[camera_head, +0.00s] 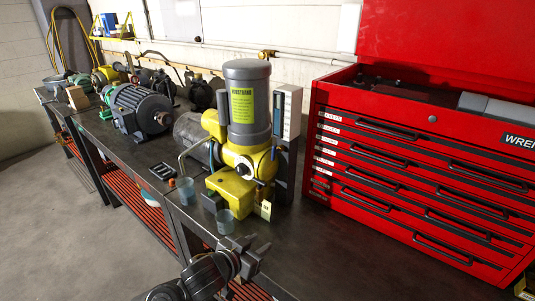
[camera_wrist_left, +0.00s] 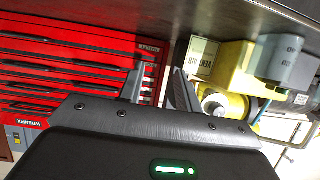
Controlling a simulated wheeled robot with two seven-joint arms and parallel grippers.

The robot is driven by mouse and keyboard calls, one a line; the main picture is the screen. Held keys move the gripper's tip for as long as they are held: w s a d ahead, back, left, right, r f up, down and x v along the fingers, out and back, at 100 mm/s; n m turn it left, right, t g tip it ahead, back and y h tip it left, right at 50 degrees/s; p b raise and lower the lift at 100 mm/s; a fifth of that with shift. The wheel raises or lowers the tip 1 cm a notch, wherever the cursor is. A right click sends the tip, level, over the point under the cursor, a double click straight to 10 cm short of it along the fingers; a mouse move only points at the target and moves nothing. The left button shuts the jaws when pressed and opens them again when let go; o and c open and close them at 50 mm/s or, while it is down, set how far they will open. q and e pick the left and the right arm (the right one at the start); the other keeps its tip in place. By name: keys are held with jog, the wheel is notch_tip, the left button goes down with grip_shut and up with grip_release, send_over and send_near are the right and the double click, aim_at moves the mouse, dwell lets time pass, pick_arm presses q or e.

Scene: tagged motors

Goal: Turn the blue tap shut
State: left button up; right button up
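I cannot make out a blue tap for certain in either view. A thin blue curved piece shows on the yellow pump (camera_head: 232,186), too small to identify. The pump has a grey motor on top and stands on the bench; it also shows in the left wrist view (camera_wrist_left: 238,66), upside down. My left gripper (camera_head: 250,254) is in front of the bench edge, near and below the pump, apart from it. In the left wrist view its two fingers (camera_wrist_left: 157,75) stand apart with nothing between them. My right gripper is not in view.
A clear bluish cup (camera_head: 224,222) stands at the bench edge, with another (camera_head: 185,191) behind it. A red tool chest (camera_head: 420,165) stands on the right. A grey motor (camera_head: 140,108) is further left. A brass fitting (camera_head: 267,54) is on the wall pipe. Bench (camera_head: 345,250) front right is clear.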

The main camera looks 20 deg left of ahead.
pick_arm(q)
jog(key=w+a+r+m+t+h, duration=0.2)
jog(key=w+r+h, duration=0.1)
jog(key=w+r, duration=0.55)
jog(key=m+h, duration=0.2)
send_near(275, 152)
jog(key=p+x, duration=0.3)
jog(key=x, duration=0.5)
jog(key=shift+w+a+r+p, duration=0.15)
jog(key=shift+w+r+p, duration=0.05)
jog(key=shift+w+p, duration=0.25)
jog(key=shift+c, duration=0.2)
grip_shut()
